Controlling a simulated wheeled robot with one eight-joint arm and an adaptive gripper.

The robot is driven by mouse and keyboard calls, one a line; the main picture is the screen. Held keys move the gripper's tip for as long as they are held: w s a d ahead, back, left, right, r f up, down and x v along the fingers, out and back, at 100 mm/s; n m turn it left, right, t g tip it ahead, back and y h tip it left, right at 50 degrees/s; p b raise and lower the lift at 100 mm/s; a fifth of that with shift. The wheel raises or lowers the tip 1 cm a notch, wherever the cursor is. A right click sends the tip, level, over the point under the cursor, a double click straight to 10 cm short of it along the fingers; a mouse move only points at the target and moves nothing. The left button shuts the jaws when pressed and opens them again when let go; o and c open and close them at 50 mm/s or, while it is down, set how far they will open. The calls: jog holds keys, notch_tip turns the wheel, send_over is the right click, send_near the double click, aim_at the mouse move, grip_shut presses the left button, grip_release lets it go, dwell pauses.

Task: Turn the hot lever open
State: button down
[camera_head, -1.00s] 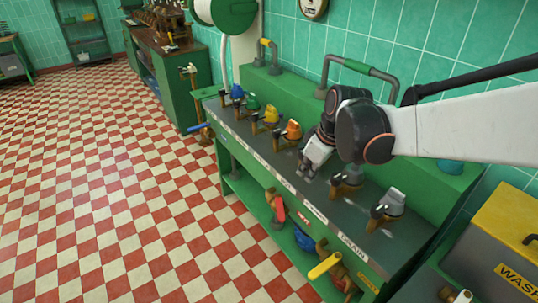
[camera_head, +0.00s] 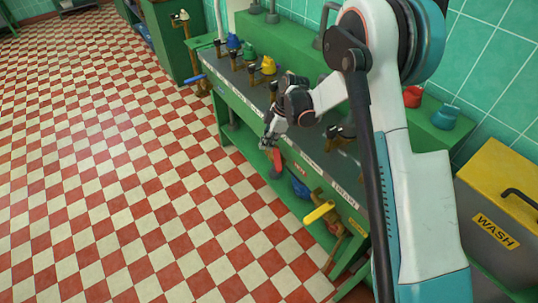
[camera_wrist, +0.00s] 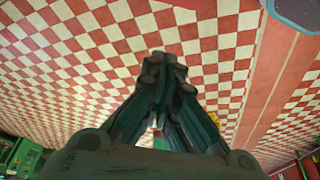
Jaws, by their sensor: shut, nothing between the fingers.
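A red lever (camera_head: 277,163) hangs on the front of the green bench, below the worktop, and looks like the hot lever. A small red label (camera_head: 302,168) is on the bench edge to its right; its text is hard to read. My gripper (camera_head: 268,141) is shut and empty, pointing down in front of the bench edge, just above the red lever's upper end. I cannot tell whether they touch. In the wrist view my closed fingers (camera_wrist: 166,72) stand against the checkered floor; the red lever cannot be made out there.
A blue lever (camera_head: 299,187) and a yellow lever (camera_head: 319,213) sit to the right of the red one. The checkered floor (camera_head: 130,190) is clear.

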aim_at(277, 158)
notch_tip(277, 158, down, 9)
jog(key=b, duration=0.4)
jog(key=shift+d+f, duration=0.15)
jog(key=shift+d, duration=0.25)
